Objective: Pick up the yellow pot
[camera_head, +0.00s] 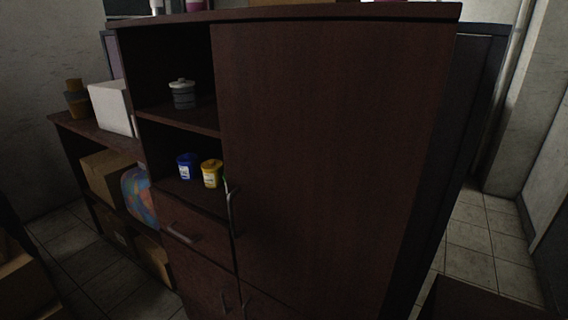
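A small yellow pot (211,174) with a pale label stands upright on the lower open shelf (206,199) of a dark wooden cabinet. It is close to the edge of the cabinet's tall door. A blue pot (187,166) of similar size stands just left of it. My gripper is not in view.
The large cabinet door (325,150) is shut, with a handle (232,210) near the yellow pot. A grey lidded jar (182,94) stands on the shelf above. A drawer (190,229) is below. A low shelf unit at left holds boxes and a globe (139,196).

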